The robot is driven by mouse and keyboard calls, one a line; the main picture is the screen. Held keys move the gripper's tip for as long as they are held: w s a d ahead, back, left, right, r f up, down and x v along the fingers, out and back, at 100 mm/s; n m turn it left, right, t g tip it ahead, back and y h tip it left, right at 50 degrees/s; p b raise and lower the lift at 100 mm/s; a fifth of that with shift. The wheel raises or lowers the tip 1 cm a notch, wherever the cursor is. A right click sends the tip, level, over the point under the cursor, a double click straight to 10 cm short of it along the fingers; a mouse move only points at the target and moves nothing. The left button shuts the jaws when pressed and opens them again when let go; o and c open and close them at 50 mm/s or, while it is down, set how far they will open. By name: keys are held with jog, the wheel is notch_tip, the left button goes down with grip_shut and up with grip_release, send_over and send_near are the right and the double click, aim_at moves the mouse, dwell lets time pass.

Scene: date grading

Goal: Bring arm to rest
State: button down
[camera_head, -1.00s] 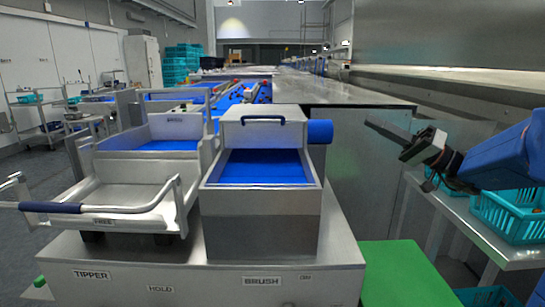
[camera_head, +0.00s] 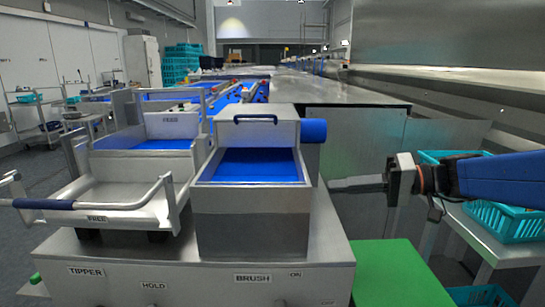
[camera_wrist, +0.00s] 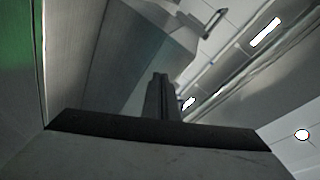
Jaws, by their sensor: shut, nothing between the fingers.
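My gripper (camera_head: 357,185) reaches in from the right in the head view, at the end of my blue arm. Its fingers are shut and empty and point left toward the steel brush box (camera_head: 250,219), near that box's right side. I cannot tell the exact gap between them. In the wrist view my shut fingers (camera_wrist: 160,98) stand at the middle, with grey metal surfaces beyond them.
A green surface (camera_head: 400,275) lies below my gripper. Teal crates (camera_head: 505,222) sit on a steel shelf (camera_head: 490,245) at the right. The tipper tray (camera_head: 120,205) with its blue-gripped handle stands at the left. A long steel counter (camera_head: 350,92) runs back.

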jog(key=s+f+m+g+h, duration=0.1)
jog(key=s+f+g+h, duration=0.1)
jog(key=s+f+h, duration=0.8)
jog(key=s+d+f+t+h, duration=0.1)
jog(key=s+d+f+h, duration=0.1)
jog(key=s+d+f, duration=0.2)
jog(key=s+d+f+m+t+h, duration=0.1)
jog(key=s+d+f+t+h, duration=0.1)
jog(key=d+f, duration=0.4)
jog(key=s+d+h, duration=0.1)
jog(key=s+d, duration=0.1)
jog(key=d, duration=0.1)
jog(key=shift+m, duration=0.3)
jog(key=shift+s, duration=0.1)
